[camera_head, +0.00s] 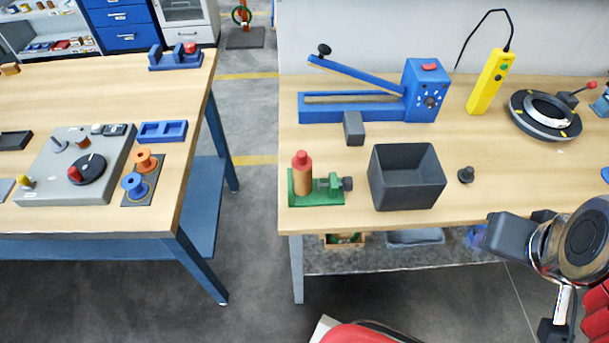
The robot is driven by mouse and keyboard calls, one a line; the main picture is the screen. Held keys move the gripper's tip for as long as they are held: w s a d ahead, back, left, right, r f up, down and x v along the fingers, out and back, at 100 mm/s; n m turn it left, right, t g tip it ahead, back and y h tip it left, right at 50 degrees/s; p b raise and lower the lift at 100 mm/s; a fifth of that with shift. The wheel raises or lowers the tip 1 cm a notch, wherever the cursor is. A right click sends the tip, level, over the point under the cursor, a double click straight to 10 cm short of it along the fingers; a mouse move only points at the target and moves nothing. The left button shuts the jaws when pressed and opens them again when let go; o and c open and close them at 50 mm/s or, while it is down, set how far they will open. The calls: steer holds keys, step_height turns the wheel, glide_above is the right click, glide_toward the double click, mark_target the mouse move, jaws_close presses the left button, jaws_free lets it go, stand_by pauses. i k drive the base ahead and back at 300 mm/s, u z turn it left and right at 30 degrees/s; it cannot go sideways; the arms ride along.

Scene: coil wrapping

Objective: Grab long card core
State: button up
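A tan, card-coloured cylinder (303,183) with a red cap stands upright on a green fixture (317,200) at the front left of the right bench. It is the only clearly card-like core I can make out; I cannot tell whether it is the long one. My arm shows at the lower right edge, in front of the bench and well apart from the cylinder. No gripper fingers can be made out there, so whether my gripper is open or shut does not show.
A dark open bin (407,178) stands right of the fixture, with a small black knob (466,175) beside it. Behind are a blue lever press (424,90), a yellow handheld device (490,82) and a round dark ring fixture (545,115). A floor gap separates the left bench (100,80).

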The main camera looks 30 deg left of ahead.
mark_target(302, 180)
steer(key=z, duration=0.05)
steer(key=k, duration=1.35)
steer(key=u, duration=1.95)
steer(key=i, duration=1)
steer(key=u, duration=0.1)
